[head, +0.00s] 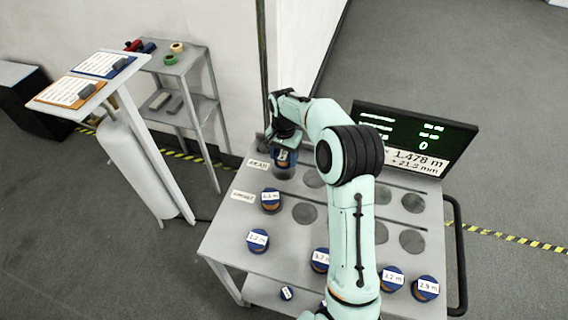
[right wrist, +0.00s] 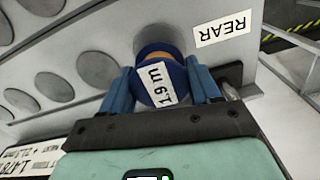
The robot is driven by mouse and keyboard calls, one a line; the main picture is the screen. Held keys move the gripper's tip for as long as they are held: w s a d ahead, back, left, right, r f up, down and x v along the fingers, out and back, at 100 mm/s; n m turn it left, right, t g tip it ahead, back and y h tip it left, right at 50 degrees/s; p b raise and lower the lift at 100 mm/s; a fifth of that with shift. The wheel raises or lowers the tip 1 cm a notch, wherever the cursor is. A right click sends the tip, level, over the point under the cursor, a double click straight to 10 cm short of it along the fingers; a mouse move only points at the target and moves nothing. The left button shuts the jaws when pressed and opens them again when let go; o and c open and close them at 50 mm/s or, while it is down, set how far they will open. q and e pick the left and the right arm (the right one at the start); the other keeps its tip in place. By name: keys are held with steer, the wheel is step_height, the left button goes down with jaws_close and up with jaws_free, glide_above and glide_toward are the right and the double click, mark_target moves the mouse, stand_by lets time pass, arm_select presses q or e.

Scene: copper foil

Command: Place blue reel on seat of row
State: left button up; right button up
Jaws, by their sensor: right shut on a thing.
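My right gripper (head: 284,158) is shut on a blue reel (right wrist: 160,82) with a copper-coloured core and a white "1.9 m" tag. It holds the reel at the left end of the rear row, beside the "REAR" label (right wrist: 222,28). A dark round seat (right wrist: 150,38) shows partly behind the reel; I cannot tell whether they touch. More rear-row seats (right wrist: 84,69) look bare. In the head view another blue reel (head: 270,201) sits at the left end of the front row, with bare seats (head: 304,213) to its right. My left gripper is not in view.
Several tagged blue reels (head: 258,241) stand along the near edge of the grey cart (head: 226,226). A display (head: 418,138) reading 1.478 m stands at the back right. A stand with clipboards (head: 76,80) and a shelf (head: 180,64) are at left.

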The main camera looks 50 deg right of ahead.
mark_target(284, 164)
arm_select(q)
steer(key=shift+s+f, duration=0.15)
arm_select(e)
steer(key=shift+f, duration=1.9)
steer(key=shift+f, duration=0.1)
steer(key=shift+f, duration=0.15)
steer(key=o, duration=1.1)
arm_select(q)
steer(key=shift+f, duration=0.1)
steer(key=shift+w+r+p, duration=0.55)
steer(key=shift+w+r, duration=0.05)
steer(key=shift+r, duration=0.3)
arm_select(e)
step_height(284, 164, up, 13)
steer(key=shift+f, duration=0.2)
